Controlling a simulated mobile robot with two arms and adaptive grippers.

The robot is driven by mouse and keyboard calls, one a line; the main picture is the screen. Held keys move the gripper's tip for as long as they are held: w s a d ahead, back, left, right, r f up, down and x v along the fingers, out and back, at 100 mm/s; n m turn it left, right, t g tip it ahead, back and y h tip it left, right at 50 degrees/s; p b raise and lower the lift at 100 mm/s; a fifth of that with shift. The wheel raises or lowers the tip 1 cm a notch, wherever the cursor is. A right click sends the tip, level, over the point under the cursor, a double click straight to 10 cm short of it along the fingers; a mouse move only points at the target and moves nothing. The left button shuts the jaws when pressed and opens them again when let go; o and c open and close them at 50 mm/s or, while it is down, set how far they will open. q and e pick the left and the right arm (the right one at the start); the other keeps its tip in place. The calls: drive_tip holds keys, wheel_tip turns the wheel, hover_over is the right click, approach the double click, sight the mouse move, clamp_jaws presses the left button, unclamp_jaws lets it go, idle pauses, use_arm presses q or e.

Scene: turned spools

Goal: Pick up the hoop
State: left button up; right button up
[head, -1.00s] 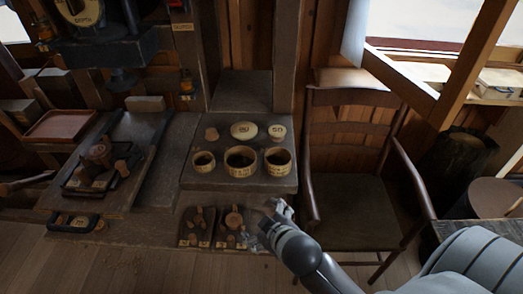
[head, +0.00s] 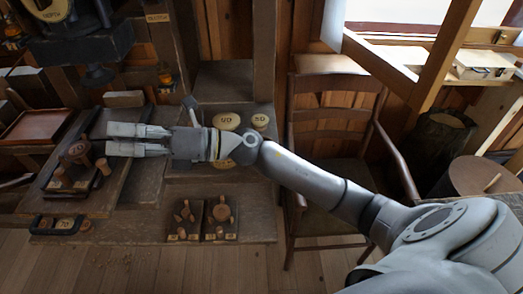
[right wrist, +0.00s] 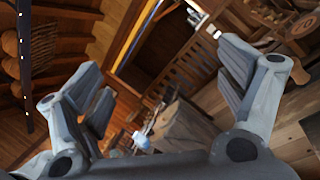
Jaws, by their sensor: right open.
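I cannot make out a hoop with certainty in either view. My right gripper (head: 109,139) is open in the head view, its fingers pointing left with nothing visible between them. It is near the left tray (head: 102,181), which holds a large brown spool (head: 78,153) and smaller turned pieces. Its open fingers also show in the right wrist view (right wrist: 160,85). My right forearm covers much of the grey board where round, pale-rimmed cups stood earlier. Two pale labelled discs (head: 228,121) show behind the arm. My left gripper is not in view.
Two dark trays of small turned wooden pieces (head: 221,212) lie at the front of the bench. A reddish tray (head: 38,128) is at the far left. A wooden armchair (head: 335,115) stands to the right of the bench. Dark machinery hangs at the upper left.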

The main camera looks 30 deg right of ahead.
drive_tip(key=w+d+f+n+g+h, duration=0.1)
drive_tip(key=d+f+n+g+h, duration=0.7)
drive_tip(key=f+n, duration=0.25)
drive_tip(key=d+h, duration=1.1)
drive_tip(key=d, duration=1.3)
wheel_tip(320, 180, down, 4)
drive_tip(key=shift+w+a+r+g+p, duration=0.15)
drive_tip(key=shift+g+p, duration=0.15)
drive_tip(key=shift+p, duration=0.2)
drive_tip(key=f, duration=0.1)
drive_tip(key=f+p, duration=0.1)
drive_tip(key=f, duration=0.1)
drive_tip(key=f+p, duration=0.1)
drive_tip(key=f, duration=0.1)
drive_tip(key=shift+a+f, duration=0.1)
drive_tip(key=shift+a, duration=0.2)
drive_tip(key=shift+f, duration=0.4)
drive_tip(key=shift+c, duration=0.2)
